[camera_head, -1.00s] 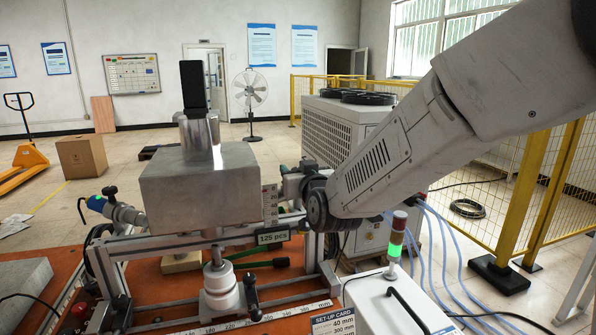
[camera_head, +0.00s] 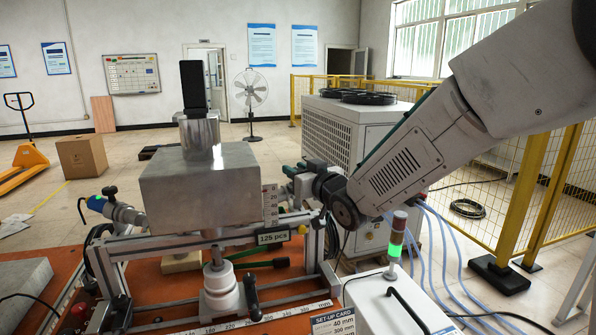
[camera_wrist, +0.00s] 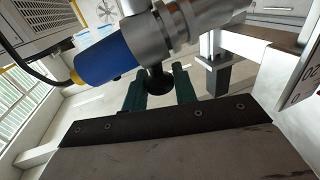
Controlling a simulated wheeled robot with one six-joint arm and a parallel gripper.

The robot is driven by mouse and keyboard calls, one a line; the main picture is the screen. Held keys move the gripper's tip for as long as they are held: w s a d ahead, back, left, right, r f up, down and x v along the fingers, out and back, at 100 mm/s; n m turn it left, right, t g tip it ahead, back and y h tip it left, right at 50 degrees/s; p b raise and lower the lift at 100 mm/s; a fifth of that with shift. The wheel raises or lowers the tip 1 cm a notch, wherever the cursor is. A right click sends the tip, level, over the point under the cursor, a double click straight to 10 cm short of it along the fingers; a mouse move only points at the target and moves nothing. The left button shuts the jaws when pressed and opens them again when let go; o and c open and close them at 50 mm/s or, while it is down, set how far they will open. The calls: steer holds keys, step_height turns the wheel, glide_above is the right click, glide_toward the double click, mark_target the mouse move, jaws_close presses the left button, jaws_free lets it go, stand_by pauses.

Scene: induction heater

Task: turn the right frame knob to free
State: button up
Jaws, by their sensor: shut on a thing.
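In the wrist view a dark round knob (camera_wrist: 157,80) sits between the two green fingers of my gripper (camera_wrist: 160,90), which is shut on it. The knob is on a metal fitting (camera_wrist: 146,42) that has a blue cylinder (camera_wrist: 107,60) at one end. In the head view my wrist hangs at the right end of the frame (camera_head: 198,239), beside the big metal block (camera_head: 200,190). The knob cannot be made out there, and my fingertips are mostly hidden.
A white box with a green-lit signal lamp (camera_head: 396,245) stands below my arm. A scale plate (camera_head: 270,206) stands beside the block. A similar fitting with a black knob (camera_head: 110,190) is on the left. Yellow fencing (camera_head: 535,185) stands at the right.

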steer(key=n+g+y, duration=0.5)
steer(key=g+y, duration=0.1)
steer(key=shift+n+y, duration=0.4)
stand_by(0.3)
steer(key=o, duration=0.9)
steer(key=v, duration=0.7)
steer(key=shift+d, duration=0.45)
steer(key=shift+o, duration=0.2)
